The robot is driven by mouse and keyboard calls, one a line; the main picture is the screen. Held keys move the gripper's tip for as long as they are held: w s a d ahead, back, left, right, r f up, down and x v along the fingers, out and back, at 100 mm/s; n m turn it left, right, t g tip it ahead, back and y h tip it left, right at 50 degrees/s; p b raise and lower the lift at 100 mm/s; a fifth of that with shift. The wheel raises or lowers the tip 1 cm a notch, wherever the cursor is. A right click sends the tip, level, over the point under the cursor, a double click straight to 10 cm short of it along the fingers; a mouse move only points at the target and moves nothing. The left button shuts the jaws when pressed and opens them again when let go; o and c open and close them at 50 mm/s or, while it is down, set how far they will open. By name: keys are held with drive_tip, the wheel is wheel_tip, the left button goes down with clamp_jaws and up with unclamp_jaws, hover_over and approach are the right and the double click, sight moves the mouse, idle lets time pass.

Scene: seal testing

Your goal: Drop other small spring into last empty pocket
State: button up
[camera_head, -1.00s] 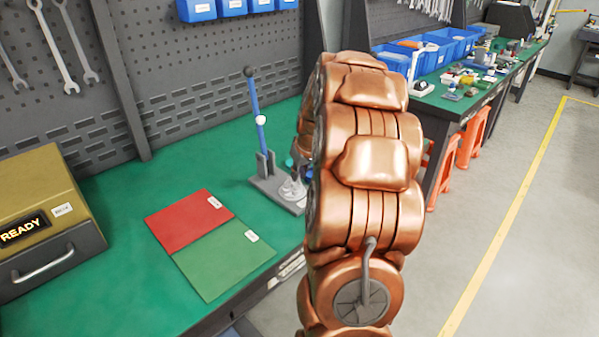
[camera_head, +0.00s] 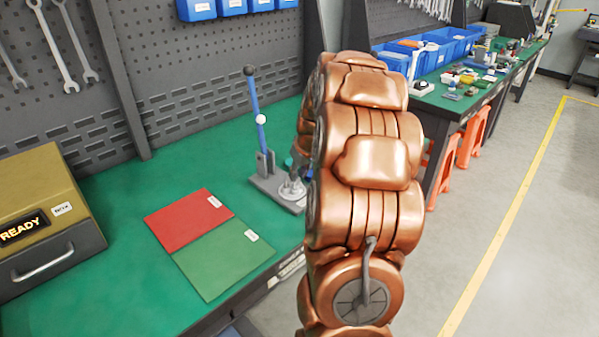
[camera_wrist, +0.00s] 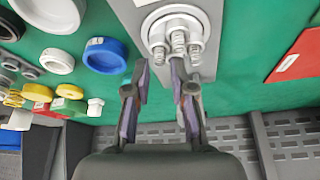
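In the wrist view a round pale metal seal part (camera_wrist: 150,30) stands at the top centre, with several small coil springs (camera_wrist: 178,41) upright in it. I cannot tell whether any pocket is empty. My gripper (camera_wrist: 160,76) is open, its two dark fingers apart just in front of the seal part. The right fingertip overlaps the foot of the middle spring in the picture; I cannot tell if they touch. No spring shows held between the fingers.
A press with a blue lever (camera_head: 255,105) stands behind the seal part. Red (camera_head: 188,220) and green (camera_head: 222,262) mats lie to its left. A box reading READY (camera_head: 40,195) stands at the far left. Blue (camera_wrist: 105,55) and white (camera_wrist: 57,61) rings lie left of my gripper.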

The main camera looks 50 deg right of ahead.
drive_tip(key=shift+r, duration=0.2)
drive_tip(key=shift+r, duration=1.55)
drive_tip(key=shift+o, duration=0.4)
drive_tip(key=o, duration=0.5)
drive_tip(key=shift+r, duration=0.1)
wheel_tip(320, 180, up, 3)
drive_tip(key=shift+f, duration=0.1)
idle(0.4)
